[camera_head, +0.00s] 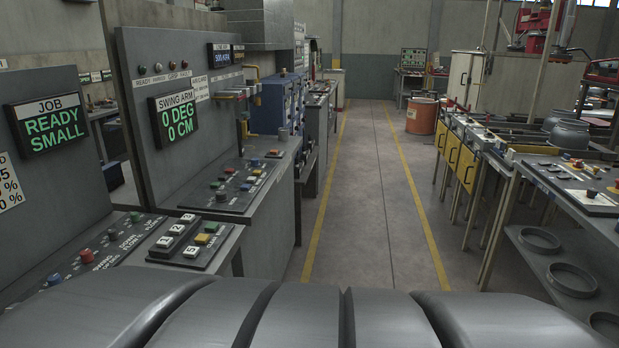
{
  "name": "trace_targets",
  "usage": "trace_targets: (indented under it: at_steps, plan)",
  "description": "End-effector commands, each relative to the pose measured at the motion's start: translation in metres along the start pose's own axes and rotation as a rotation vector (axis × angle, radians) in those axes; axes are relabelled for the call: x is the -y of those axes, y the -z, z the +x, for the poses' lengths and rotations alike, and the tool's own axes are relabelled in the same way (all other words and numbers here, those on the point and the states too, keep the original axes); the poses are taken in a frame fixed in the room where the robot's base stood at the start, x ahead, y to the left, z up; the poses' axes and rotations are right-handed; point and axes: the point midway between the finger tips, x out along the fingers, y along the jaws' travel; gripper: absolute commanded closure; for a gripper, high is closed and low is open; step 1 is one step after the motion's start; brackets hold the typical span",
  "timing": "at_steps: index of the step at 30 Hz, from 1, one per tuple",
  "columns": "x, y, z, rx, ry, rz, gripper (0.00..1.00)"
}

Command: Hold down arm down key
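The swing arm display (179,116) on the grey upright panel at left reads "0 DEG 0 CM". Below it, a sloped control desk (232,185) carries small blue, red and other coloured buttons; their labels are too small to read. I cannot tell which one is the arm down key. My gripper is not in view; grey rounded parts, apparently my own, fill the bottom edge.
The job display (47,122) reads "READY SMALL". A clear aisle (367,200) between yellow lines runs ahead. Benches with dark round parts (569,135) stand right; an orange drum (421,117) stands farther back.

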Motion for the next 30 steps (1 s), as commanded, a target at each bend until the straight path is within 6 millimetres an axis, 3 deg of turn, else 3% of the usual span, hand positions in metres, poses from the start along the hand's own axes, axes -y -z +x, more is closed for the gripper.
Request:
trace_targets:
  at_steps: [12, 27, 30]
  plan:
    - [0.0, 0.0, 0.0, 0.0, 0.0, 0.0, 0.0]
    - [0.0, 0.0, 0.0, 0.0, 0.0, 0.0, 0.98]
    - [0.0, 0.0, 0.0, 0.0, 0.0, 0.0, 1.0]
